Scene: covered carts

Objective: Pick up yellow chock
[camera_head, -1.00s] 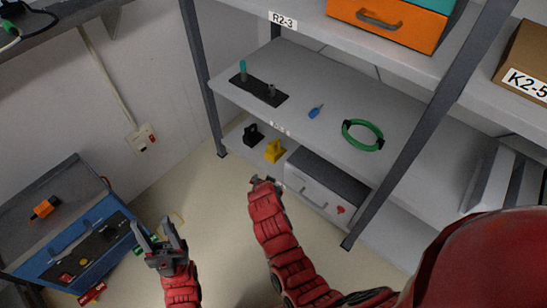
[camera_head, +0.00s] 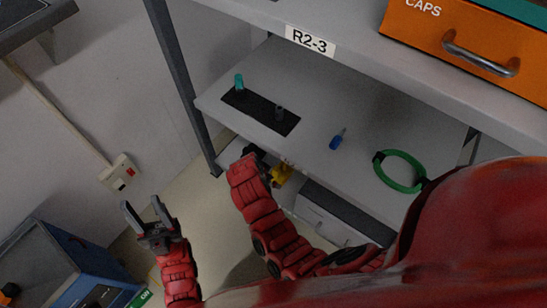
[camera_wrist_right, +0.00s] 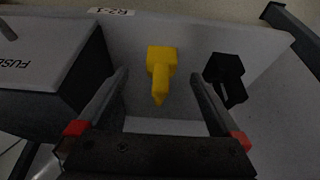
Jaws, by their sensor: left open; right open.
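The yellow chock (camera_head: 281,174) sits on the bottom shelf, partly hidden by my right arm in the head view. In the right wrist view the yellow chock (camera_wrist_right: 161,68) lies ahead, between the lines of the two fingers of my right gripper (camera_wrist_right: 158,77). That gripper is open and does not hold the chock. A black chock (camera_wrist_right: 225,75) stands to the right of the yellow one in the wrist view. My left gripper (camera_head: 141,204) is open and empty, low at the left in the head view.
A grey case (camera_wrist_right: 45,65) stands left of the chocks in the wrist view. The shelf above (camera_head: 330,100) holds a black tray, a blue tool (camera_head: 338,139) and a green ring (camera_head: 400,171). A shelf post (camera_head: 181,85) rises at left. A blue cart (camera_head: 75,268) stands lower left.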

